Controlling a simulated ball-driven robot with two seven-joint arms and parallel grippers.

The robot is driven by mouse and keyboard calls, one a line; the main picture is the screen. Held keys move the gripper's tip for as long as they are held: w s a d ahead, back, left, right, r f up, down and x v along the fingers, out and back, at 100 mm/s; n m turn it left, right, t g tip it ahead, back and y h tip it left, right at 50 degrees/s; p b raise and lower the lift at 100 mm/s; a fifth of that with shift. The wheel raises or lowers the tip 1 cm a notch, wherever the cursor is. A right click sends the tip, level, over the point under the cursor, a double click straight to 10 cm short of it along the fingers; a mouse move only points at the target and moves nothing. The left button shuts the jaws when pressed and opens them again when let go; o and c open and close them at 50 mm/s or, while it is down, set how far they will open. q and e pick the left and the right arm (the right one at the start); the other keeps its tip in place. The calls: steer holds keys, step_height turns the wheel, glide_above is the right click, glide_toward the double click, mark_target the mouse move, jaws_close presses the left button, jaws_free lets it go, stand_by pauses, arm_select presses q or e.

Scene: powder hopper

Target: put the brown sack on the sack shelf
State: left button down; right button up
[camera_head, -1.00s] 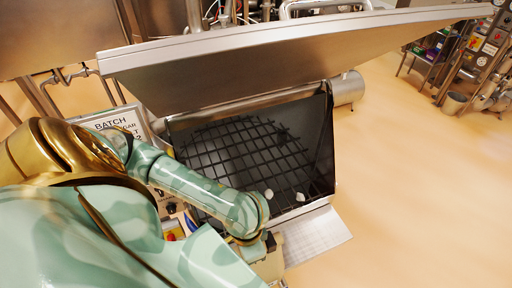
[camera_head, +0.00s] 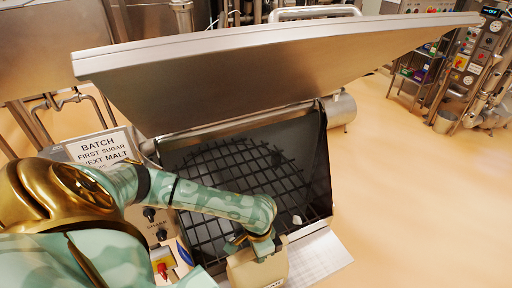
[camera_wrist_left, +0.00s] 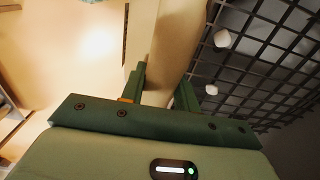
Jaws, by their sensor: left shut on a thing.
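My left gripper (camera_head: 262,246) is shut on a tan-brown sack (camera_head: 258,268) at the front edge of the hopper, low in the head view. In the left wrist view the sack (camera_wrist_left: 172,45) stands between the two green fingers of the gripper (camera_wrist_left: 162,86). The sack's lower part is cut off by the frame. A pale metal ledge (camera_head: 322,258) juts from the hopper front, just right of the sack; I cannot tell whether it is the sack shelf or whether the sack touches it. My right gripper is not in view.
The open hopper holds a dark grid (camera_head: 235,170) with white lumps (camera_wrist_left: 222,38) on it. Its big lid (camera_head: 270,65) stands raised behind. A batch sign (camera_head: 103,150) and control panel are at left. A rack (camera_head: 422,65) stands far right. The floor at right is clear.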

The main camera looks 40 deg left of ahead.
arm_select(q)
step_height(320, 180, down, 2)
steer(key=shift+d, duration=0.15)
steer(key=shift+f, duration=0.15)
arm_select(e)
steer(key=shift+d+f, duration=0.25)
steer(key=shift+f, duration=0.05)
arm_select(q)
steer(key=c, duration=1)
jaws_free()
steer(key=shift+s+f, duration=0.1)
steer(key=shift+s, duration=0.1)
steer(key=shift+c, duration=0.2)
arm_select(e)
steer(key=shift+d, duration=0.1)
arm_select(q)
step_height(320, 180, up, 12)
steer(key=p, duration=0.2)
steer(key=shift+p, duration=0.4)
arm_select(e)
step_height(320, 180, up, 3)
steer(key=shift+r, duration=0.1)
